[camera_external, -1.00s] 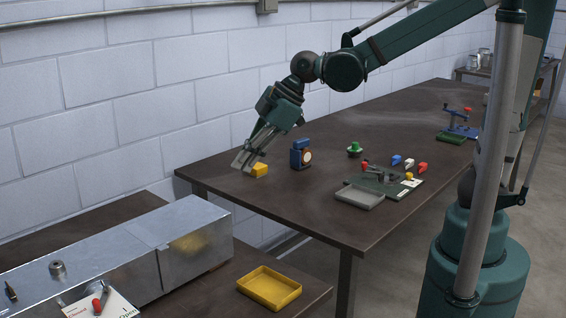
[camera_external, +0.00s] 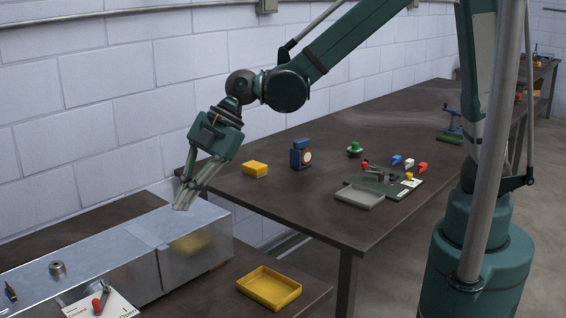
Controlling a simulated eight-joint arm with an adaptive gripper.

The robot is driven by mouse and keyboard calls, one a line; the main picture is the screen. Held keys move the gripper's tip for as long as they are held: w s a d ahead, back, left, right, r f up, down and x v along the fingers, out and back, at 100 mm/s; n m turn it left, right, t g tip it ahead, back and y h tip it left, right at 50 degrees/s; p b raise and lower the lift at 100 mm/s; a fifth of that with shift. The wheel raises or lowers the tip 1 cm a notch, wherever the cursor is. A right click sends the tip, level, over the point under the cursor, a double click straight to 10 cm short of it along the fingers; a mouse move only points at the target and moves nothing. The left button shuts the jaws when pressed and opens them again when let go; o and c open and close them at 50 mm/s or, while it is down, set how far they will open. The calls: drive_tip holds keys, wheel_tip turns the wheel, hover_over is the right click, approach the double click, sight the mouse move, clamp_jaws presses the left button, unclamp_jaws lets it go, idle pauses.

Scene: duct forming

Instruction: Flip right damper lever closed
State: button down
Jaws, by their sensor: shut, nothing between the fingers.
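The right damper lever (camera_external: 101,299) has a red grip and sits on a white plate (camera_external: 122,309) at the front of a metal duct (camera_external: 95,258), bottom left. The plate bears lettering that seems to read "Closed" on the left and "Open" on the right. The lever stands tilted, its red end low. My gripper (camera_external: 183,207) is shut and empty, pointing down over the far right end of the duct. It is well apart from the lever, up and to the right of it.
A metal knob (camera_external: 57,269) and a dark pointed fitting (camera_external: 10,291) rise from the duct top. A yellow tray (camera_external: 269,288) lies right of the duct.

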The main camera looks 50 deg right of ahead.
drive_tip(key=s+a+f+n+g+p, duration=0.1)
drive_tip(key=s+a+f+n, duration=0.1)
drive_tip(key=a, duration=0.5)
drive_tip(key=s+a+f+n+g+p, duration=0.1)
drive_tip(key=s+a+f+n+p, duration=0.1)
drive_tip(key=s+a, duration=0.3)
drive_tip(key=a+n, duration=0.1)
drive_tip(key=a, duration=0.2)
drive_tip(key=shift+n+y, duration=0.3)
drive_tip(key=shift+y, duration=0.1)
drive_tip(key=shift+a+f, duration=0.1)
drive_tip(key=shift+f, duration=0.05)
drive_tip(key=x, duration=0.9)
drive_tip(key=shift+s+a+f, duration=0.1)
drive_tip(key=shift+a+f, duration=0.1)
drive_tip(key=shift+f, duration=0.15)
drive_tip(key=shift+w+a, duration=0.85)
drive_tip(key=shift+a, duration=0.3)
drive_tip(key=shift+w+a, duration=0.35)
drive_tip(key=shift+a, duration=0.15)
